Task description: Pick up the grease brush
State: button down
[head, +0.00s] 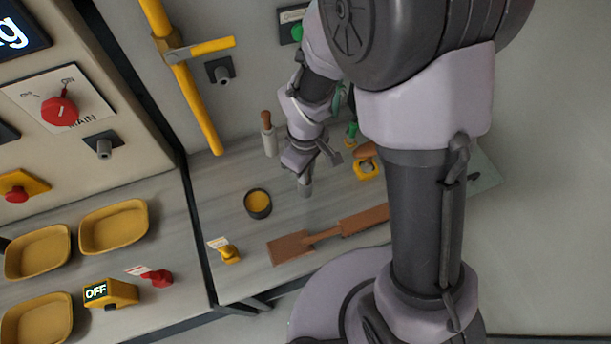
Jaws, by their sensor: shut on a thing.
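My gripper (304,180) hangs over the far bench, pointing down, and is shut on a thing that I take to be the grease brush. My fingers and wrist hide most of it, so its shape and bristles cannot be made out. A dark round pot (258,205) with yellow grease stands on the bench, to the left of and below my gripper in the picture. An upright tool (268,138) with a brown handle and a pale body stands to the left of my gripper, apart from it.
A wooden paddle (290,248) lies along the bench front, partly behind my arm. A brown-topped yellow item (367,168) and a green-handled item (351,131) stand right of my gripper. A yellow valve (229,254) and yellow pipe (193,95) are at left.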

jog(key=shift+r, duration=0.1)
notch_tip(320, 180, up, 9)
jog(key=p, duration=0.3)
jog(key=shift+a+r, duration=0.15)
jog(key=s+a+p, duration=0.1)
jog(key=s+a, duration=0.3)
jog(key=a, duration=0.8)
jog(key=f+b, duration=0.4)
jog(key=f, duration=0.1)
jog(key=shift+w+a+f, duration=0.1)
jog(key=shift+w+f, duration=0.1)
jog(key=shift+f, duration=0.05)
jog(key=shift+f+b, duration=0.55)
jog(key=shift+b, duration=0.15)
dwell(0.4)
notch_tip(320, 180, up, 7)
jog(key=p, duration=0.5)
jog(key=shift+p, duration=0.4)
